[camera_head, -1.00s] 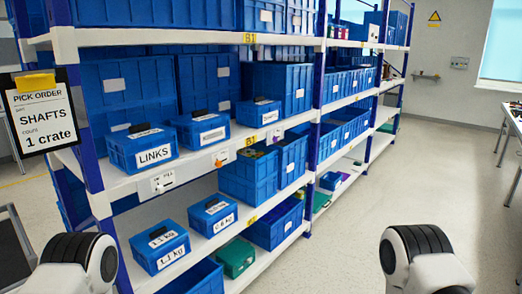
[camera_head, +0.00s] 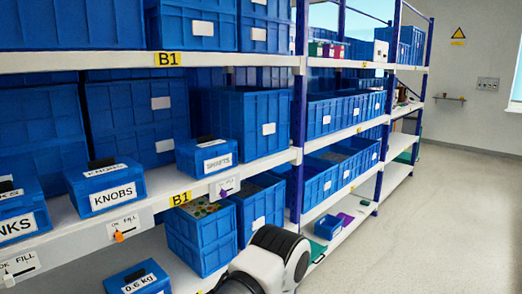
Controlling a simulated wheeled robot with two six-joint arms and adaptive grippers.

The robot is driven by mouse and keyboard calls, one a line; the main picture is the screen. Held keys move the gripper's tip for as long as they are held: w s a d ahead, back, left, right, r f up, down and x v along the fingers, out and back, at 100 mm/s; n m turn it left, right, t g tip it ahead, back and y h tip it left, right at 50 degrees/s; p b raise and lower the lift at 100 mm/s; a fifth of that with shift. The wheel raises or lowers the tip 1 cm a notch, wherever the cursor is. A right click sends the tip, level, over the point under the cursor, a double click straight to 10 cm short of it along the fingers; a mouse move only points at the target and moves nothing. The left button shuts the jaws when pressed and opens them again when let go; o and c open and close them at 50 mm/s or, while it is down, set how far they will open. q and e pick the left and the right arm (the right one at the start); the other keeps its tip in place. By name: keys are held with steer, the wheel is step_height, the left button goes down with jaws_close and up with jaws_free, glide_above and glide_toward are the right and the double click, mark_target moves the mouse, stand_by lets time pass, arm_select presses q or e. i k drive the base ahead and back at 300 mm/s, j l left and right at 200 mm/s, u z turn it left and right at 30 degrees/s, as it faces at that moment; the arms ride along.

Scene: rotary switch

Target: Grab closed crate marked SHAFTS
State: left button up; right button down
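The closed blue crate marked SHAFTS (camera_head: 190,158) sits upright at the front of the middle shelf (camera_head: 275,163), right of the KNOBS crate. It has a white label on its front and a dark handle on its lid. Neither gripper shows. Only a white and black arm link of mine is in view at the bottom middle, apart from the crate in the picture.
The closed KNOBS crate (camera_head: 105,188) and a partly cut-off LINKS crate (camera_head: 22,212) stand to the left. A purple-knobbed switch (camera_head: 224,187) is on the shelf edge below SHAFTS. Tall blue bins (camera_head: 243,122) stand behind. Floor (camera_head: 440,220) is clear at right.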

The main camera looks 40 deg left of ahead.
mark_target(206, 156)
steer(key=i+l+u, duration=0.1)
steer(key=i+u, duration=0.15)
steer(key=i, duration=0.25)
steer(key=i+l+u, duration=0.25)
steer(key=i, duration=0.2)
steer(key=i+l+u, duration=0.2)
steer(key=i, duration=0.3)
